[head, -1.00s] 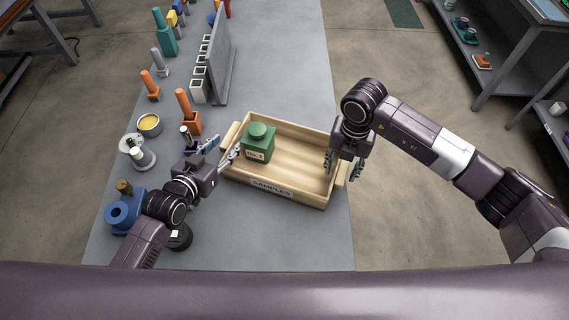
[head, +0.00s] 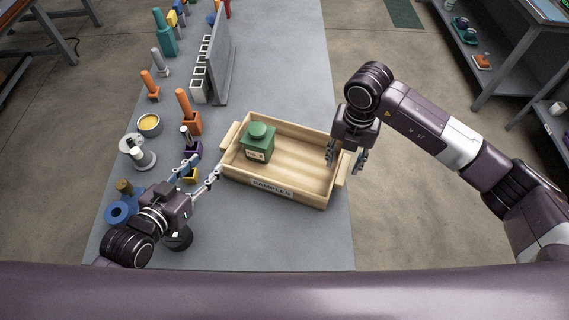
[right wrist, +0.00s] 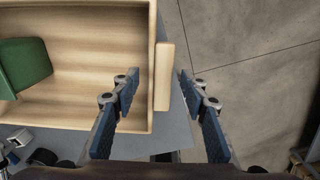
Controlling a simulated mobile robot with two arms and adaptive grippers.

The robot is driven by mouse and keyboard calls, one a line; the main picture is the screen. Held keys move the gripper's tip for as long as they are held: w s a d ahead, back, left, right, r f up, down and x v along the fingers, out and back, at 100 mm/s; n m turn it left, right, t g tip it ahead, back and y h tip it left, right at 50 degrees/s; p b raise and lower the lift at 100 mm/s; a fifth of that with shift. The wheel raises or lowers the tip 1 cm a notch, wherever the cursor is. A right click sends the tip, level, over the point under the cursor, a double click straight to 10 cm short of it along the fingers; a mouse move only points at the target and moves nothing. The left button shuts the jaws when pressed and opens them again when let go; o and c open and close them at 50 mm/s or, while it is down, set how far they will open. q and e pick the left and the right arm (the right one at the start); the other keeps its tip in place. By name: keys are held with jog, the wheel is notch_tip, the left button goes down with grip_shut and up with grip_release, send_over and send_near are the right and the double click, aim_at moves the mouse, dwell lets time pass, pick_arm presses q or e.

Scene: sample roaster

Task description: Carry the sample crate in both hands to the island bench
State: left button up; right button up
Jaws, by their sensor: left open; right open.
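The sample crate (head: 300,199) is a shallow wooden box labelled SAMPLES, standing on the grey bench, with a handle at each short end. A green canister (head: 257,148) stands upright in its left part. My left gripper (head: 207,167) is open and empty, left of the crate's left handle (head: 230,136) and apart from it. My right gripper (head: 344,164) is open over the crate's right end. In the right wrist view its fingers (right wrist: 158,78) lie to either side of the right handle (right wrist: 163,76); I cannot tell their height above it.
Left of the crate stand an orange tool (head: 189,112), a bowl of yellow stuff (head: 149,124), a blue device (head: 121,212) and other small items. A grey rack (head: 221,60) stands behind. Open floor lies right of the bench, with shelving (head: 520,70) beyond.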

notch_tip(320, 180, up, 8)
dwell(0.8)
